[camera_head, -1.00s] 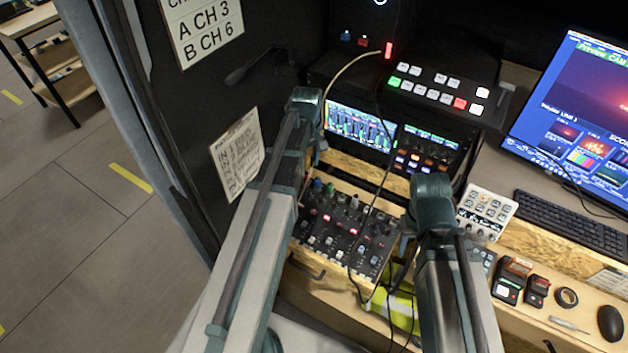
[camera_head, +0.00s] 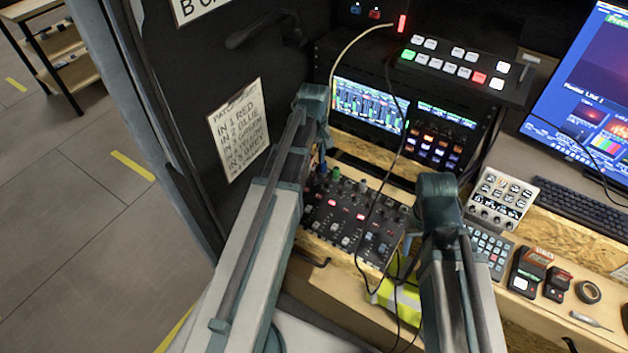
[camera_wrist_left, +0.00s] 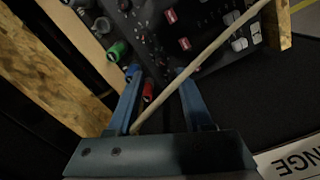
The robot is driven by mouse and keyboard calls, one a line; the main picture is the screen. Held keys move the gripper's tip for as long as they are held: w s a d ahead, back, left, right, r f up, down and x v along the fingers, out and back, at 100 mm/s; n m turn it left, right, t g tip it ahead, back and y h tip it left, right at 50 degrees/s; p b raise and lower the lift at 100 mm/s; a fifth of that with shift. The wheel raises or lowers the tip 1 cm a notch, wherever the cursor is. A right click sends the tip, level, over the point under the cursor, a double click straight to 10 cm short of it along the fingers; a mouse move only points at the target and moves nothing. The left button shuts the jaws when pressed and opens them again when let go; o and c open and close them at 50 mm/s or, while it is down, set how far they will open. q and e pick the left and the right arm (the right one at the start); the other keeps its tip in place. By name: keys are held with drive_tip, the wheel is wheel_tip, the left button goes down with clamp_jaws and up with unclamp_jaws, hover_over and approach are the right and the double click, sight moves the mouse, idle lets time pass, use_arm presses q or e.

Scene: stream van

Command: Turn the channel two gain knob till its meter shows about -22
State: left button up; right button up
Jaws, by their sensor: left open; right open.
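The black mixer (camera_head: 352,216) with coloured knobs sits on the wooden desk. Its back row has a blue knob (camera_head: 322,168) and a green knob (camera_head: 336,173). My left gripper (camera_wrist_left: 158,72) is open, its blue fingers pointing at the mixer's corner. In the left wrist view, a red knob (camera_wrist_left: 148,92) shows between the fingers, the blue knob (camera_wrist_left: 132,72) by the left fingertip and the green knob (camera_wrist_left: 118,50) beyond. I cannot tell whether the fingers touch any knob. Meter bars show on the screen (camera_head: 368,108), too small to read. My right gripper (camera_head: 408,240) is mostly hidden behind its arm.
A paper sheet (camera_head: 238,130) on the dark wall lists inputs, with "IN 1 RED" and "IN 2 BLUE". A pale cable (camera_head: 334,75) hangs near my left arm and crosses the left wrist view. A dark cable (camera_head: 370,215) lies across the mixer. A yellow cloth (camera_head: 398,302) hangs below.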

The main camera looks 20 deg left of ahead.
sight(314, 176)
use_arm(q)
wheel_tip(314, 176, down, 7)
drive_tip(key=b, duration=0.5)
drive_tip(key=shift+r, duration=0.2)
clamp_jaws()
